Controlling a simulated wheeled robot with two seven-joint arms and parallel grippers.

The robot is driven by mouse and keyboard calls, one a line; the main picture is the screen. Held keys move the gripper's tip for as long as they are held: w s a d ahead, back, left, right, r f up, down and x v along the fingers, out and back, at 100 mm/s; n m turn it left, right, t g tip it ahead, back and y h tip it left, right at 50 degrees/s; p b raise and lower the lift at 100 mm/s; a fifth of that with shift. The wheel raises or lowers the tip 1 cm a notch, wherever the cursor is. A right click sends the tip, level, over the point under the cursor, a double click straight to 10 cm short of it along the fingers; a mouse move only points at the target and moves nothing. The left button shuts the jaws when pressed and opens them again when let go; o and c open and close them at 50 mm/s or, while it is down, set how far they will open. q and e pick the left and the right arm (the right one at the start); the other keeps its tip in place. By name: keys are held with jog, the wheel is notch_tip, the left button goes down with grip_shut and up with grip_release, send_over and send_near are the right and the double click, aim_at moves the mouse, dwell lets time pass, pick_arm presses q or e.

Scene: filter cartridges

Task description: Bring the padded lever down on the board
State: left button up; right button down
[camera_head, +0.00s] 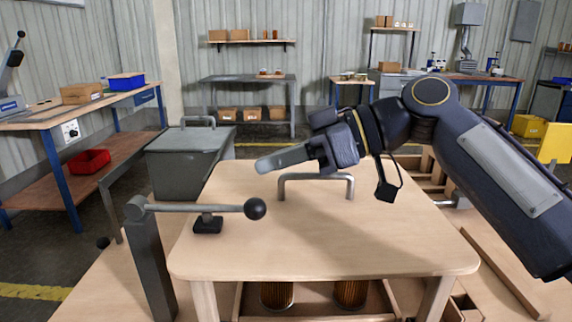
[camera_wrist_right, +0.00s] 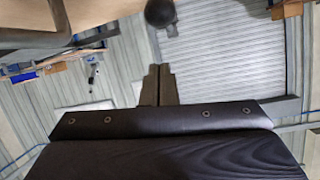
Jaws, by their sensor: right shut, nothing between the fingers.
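The lever (camera_head: 190,208) is a grey bar running level from a dark post (camera_head: 152,255) at the left to a black ball knob (camera_head: 255,208). A dark pad (camera_head: 208,226) hangs under the bar over the left part of the wooden board (camera_head: 350,235). It looks down at the board's surface, but I cannot tell whether it touches. My right gripper (camera_head: 262,165) is shut and empty, above the board's far part and beyond the knob. Its closed fingers (camera_wrist_right: 158,85) point towards a black ball (camera_wrist_right: 160,13) in the right wrist view, apart from it. My left gripper is not in view.
A grey U-shaped handle (camera_head: 282,188) stands on the board under my right gripper. A grey lidded box (camera_head: 185,160) is behind the lever. Two filter cartridges (camera_head: 277,295) (camera_head: 350,293) show under the board's front edge. The board's front and right are clear.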

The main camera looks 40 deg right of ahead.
jog(key=s+d+f, duration=0.1)
jog(key=d, duration=0.1)
jog(key=s+d+f, duration=0.3)
jog(key=s+d, duration=0.1)
jog(key=d, duration=0.1)
jog(key=shift+s+f+b, duration=0.2)
jog(key=shift+f+b, duration=0.05)
jog(key=shift+b, duration=0.05)
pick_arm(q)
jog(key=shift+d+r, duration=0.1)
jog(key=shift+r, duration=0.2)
